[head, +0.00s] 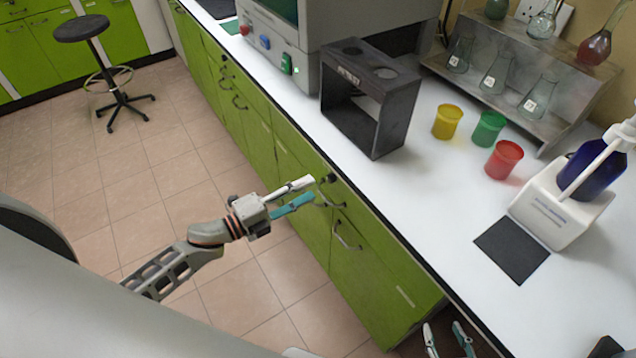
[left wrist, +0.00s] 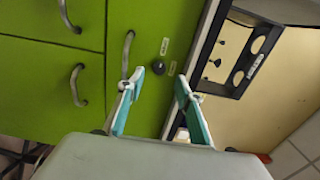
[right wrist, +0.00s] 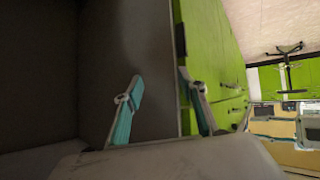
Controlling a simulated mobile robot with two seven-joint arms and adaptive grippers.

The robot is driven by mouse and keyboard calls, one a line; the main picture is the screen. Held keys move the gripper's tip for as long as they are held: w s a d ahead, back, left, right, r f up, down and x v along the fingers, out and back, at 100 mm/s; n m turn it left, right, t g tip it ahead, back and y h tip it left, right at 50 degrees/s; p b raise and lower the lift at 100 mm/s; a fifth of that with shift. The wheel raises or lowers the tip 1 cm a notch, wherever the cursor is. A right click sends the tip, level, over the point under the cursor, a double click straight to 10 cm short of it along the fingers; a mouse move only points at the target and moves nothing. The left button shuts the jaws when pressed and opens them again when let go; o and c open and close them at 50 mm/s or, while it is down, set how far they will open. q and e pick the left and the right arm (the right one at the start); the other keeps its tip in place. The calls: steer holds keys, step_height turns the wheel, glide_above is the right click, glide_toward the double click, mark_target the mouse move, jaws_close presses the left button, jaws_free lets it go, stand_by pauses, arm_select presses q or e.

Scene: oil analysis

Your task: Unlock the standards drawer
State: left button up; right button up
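A green drawer front (head: 317,173) under the white counter has a small dark round lock knob (head: 329,178) near its top edge. In the left wrist view the knob (left wrist: 159,68) sits beside a curved metal handle (left wrist: 127,55), with small labels too small to read around it. My left gripper (head: 312,189) is open and empty in front of this drawer; in its wrist view the knob appears between the fingertips, apparently not touched. My right gripper (head: 445,328) is open and empty at the bottom of the head view, near the cabinet's end; its fingers also show in the right wrist view (right wrist: 160,82).
On the white counter (head: 440,215) stand a dark rack (head: 370,100), yellow (head: 447,121), green (head: 488,128) and red (head: 503,159) cups, and a blue bottle (head: 588,168) in a white holder. A stool (head: 82,29) stands far off.

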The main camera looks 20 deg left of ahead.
arm_select(q)
steer(key=v, duration=0.6)
steer(key=shift+s, duration=0.1)
stand_by(0.4)
